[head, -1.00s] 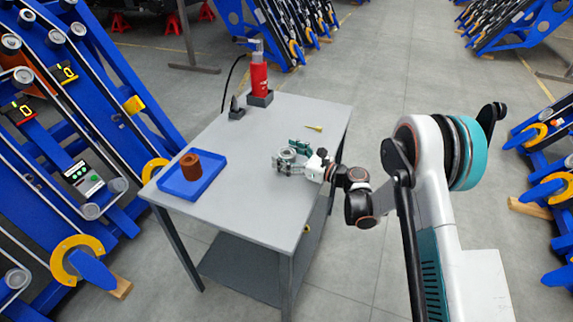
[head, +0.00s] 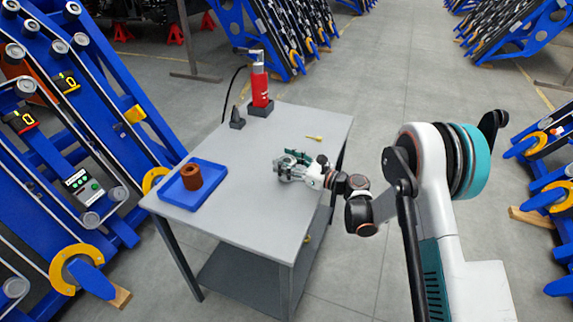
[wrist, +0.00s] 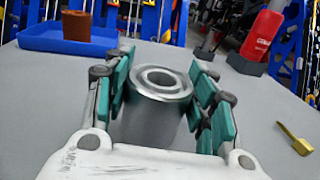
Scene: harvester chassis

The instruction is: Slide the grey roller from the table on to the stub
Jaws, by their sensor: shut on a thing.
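The grey roller (wrist: 155,115) is a short metal cylinder with a hollow top, standing upright between the green finger pads in the wrist view. My gripper (wrist: 161,90) is shut on it, with pads at its left and right sides. In the head view my gripper (head: 287,166) is low over the right part of the grey table (head: 235,212) and mostly hides the roller. I cannot tell whether the roller touches the table. The blue chassis (head: 130,150) at the left carries several rollers; I cannot pick out the stub on it.
A blue tray (head: 215,190) holding a brown cylinder (head: 191,172) is at the table's left. A red bottle (head: 260,88) in a dark holder and a small dark cone-like piece (head: 237,117) stand at the back. A yellow tool (head: 314,138) lies behind my gripper. Mid-table is clear.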

